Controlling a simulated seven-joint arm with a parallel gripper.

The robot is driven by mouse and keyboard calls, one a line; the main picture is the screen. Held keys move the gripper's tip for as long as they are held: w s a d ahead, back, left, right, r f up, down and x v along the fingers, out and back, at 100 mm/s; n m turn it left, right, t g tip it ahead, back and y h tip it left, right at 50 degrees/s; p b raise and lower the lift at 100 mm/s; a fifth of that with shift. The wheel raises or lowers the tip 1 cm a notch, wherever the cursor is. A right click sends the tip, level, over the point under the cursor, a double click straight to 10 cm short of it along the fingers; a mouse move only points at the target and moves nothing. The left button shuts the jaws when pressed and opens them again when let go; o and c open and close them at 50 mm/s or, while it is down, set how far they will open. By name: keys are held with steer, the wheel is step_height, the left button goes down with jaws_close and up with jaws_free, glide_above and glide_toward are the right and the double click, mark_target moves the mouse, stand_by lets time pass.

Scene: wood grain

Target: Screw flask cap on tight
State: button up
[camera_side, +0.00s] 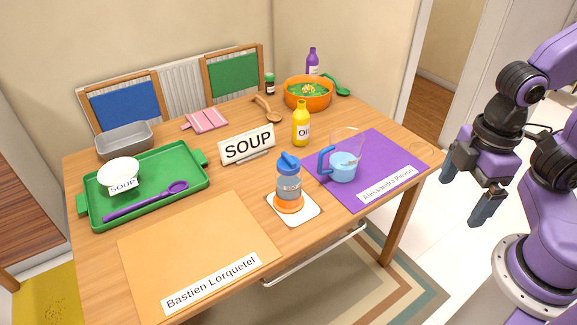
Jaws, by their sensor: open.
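The flask (288,188) stands upright on a white card with an orange base, near the front middle of the table. Its body is grey-blue and its blue cap (288,162) sits on top, looking tilted. I cannot tell how tightly the cap is seated. My gripper (465,192) is at the right, off the table's right edge, pointing down with its two fingers apart. It is empty and far from the flask.
A measuring jug (343,167) stands right of the flask on a purple mat (385,150). A yellow oil bottle (301,125) and a SOUP sign (247,146) stand behind it. A green tray (160,160) and an orange mat (170,235) lie left.

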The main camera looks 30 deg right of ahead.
steer(key=w+a+r+n, duration=0.1)
steer(key=w+a+r, duration=0.2)
steer(key=w+a, duration=0.45)
steer(key=n, duration=0.4)
glide_above(289, 157)
step_height(289, 157, down, 18)
steer(key=shift+f, duration=0.1)
steer(key=c, duration=1.3)
steer(key=shift+w+f, duration=0.1)
steer(key=shift+f, duration=0.05)
